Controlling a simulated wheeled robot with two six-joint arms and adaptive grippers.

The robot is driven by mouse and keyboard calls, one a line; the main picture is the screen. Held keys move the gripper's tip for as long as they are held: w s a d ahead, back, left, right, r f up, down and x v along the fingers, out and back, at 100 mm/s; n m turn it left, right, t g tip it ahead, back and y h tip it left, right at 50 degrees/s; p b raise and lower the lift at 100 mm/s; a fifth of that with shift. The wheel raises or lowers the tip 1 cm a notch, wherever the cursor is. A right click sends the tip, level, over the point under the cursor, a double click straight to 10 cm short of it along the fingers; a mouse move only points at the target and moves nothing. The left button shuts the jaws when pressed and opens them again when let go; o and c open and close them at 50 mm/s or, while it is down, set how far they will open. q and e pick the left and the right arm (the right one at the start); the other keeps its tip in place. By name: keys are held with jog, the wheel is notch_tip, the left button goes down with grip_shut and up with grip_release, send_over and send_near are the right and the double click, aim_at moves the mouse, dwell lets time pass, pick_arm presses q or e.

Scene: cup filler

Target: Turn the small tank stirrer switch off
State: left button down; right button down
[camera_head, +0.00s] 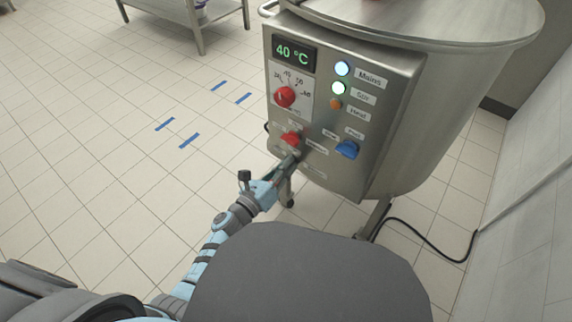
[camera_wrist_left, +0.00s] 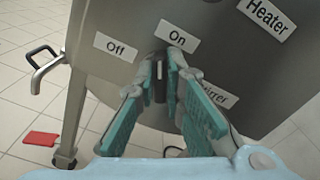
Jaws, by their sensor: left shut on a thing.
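The small tank (camera_head: 450,100) is a steel vessel with a control panel on its front. Its stirrer switch (camera_wrist_left: 158,77) is a dark knob with a white mark in the left wrist view, below the Off label (camera_wrist_left: 115,46) and the On label (camera_wrist_left: 178,37). The Stirrer label (camera_wrist_left: 219,95) is partly hidden by a finger. My left gripper (camera_head: 293,158) is at the panel's lower left, with its teal fingers around the knob and shut on it. In the head view the gripper hides most of the knob. The green Stir lamp (camera_head: 339,88) is lit. My right gripper is not in view.
The panel also has a red temperature dial (camera_head: 285,96), a red switch (camera_head: 291,139) just above my gripper, and a blue switch (camera_head: 347,149) to its right. The display (camera_head: 293,52) reads 40 °C. A black cable (camera_head: 425,240) lies on the floor at right.

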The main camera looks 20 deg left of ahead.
pick_arm(q)
jog(key=n+p, duration=0.1)
jog(key=n, duration=0.3)
jog(key=n+p, duration=0.1)
jog(key=n, duration=0.7)
jog(key=shift+a+f+n+p, duration=0.1)
jog(key=shift+f+n+p, duration=0.2)
jog(key=shift+p, duration=0.1)
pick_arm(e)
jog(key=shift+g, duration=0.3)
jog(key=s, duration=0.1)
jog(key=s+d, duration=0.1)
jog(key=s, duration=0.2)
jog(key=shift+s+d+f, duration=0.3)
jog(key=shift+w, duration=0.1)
pick_arm(q)
jog(key=c, duration=1.7)
grip_release()
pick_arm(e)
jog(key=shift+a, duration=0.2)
